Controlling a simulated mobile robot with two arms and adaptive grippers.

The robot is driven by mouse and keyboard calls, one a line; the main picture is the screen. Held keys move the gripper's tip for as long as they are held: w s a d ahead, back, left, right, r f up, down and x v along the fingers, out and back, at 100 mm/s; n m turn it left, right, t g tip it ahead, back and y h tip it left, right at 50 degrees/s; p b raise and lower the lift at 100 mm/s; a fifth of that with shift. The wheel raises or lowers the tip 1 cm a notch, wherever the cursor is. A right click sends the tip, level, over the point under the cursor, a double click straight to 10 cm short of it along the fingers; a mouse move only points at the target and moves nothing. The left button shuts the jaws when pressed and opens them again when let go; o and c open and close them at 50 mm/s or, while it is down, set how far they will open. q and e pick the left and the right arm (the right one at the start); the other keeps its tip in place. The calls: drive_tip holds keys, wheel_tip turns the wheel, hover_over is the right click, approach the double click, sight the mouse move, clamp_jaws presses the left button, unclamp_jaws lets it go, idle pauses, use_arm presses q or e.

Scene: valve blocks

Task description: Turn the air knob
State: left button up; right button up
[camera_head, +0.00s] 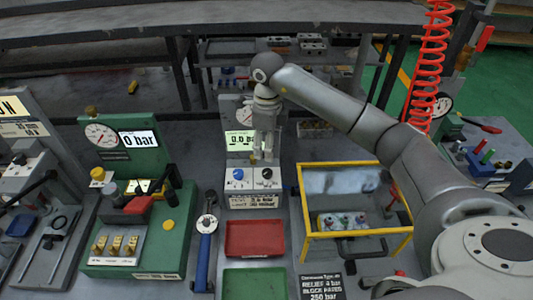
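A small grey unit with a lit display (239,141) and a round gauge behind stands at the middle of the bench. Its lower face carries a blue knob (238,174) on the left and a black knob (267,174) on the right. The picture is too small to tell which one is labelled air. My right gripper (263,157) hangs fingers down in front of the display, just above the black knob. Its fingers look near each other, but any gap is unclear. I cannot tell whether it touches the knob. My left gripper is out of view.
A green gauge block (158,238) stands left, with a blue wrench (205,245) beside it. A red tray (254,238) and a green tray (254,284) lie in front of the unit. A yellow-framed box (354,234) stands right, below my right arm.

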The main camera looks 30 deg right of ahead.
sight(267, 171)
wheel_tip(267, 171, down, 10)
drive_tip(key=p, duration=0.3)
drive_tip(key=shift+w+d, duration=0.1)
drive_tip(key=shift+f, duration=0.3)
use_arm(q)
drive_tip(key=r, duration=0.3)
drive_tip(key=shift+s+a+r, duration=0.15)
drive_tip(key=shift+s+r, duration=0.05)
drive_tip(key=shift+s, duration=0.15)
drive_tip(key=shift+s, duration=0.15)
use_arm(e)
drive_tip(key=shift+c, duration=0.3)
drive_tip(key=c, duration=1)
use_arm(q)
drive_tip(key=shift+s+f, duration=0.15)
use_arm(e)
drive_tip(key=shift+o, duration=0.2)
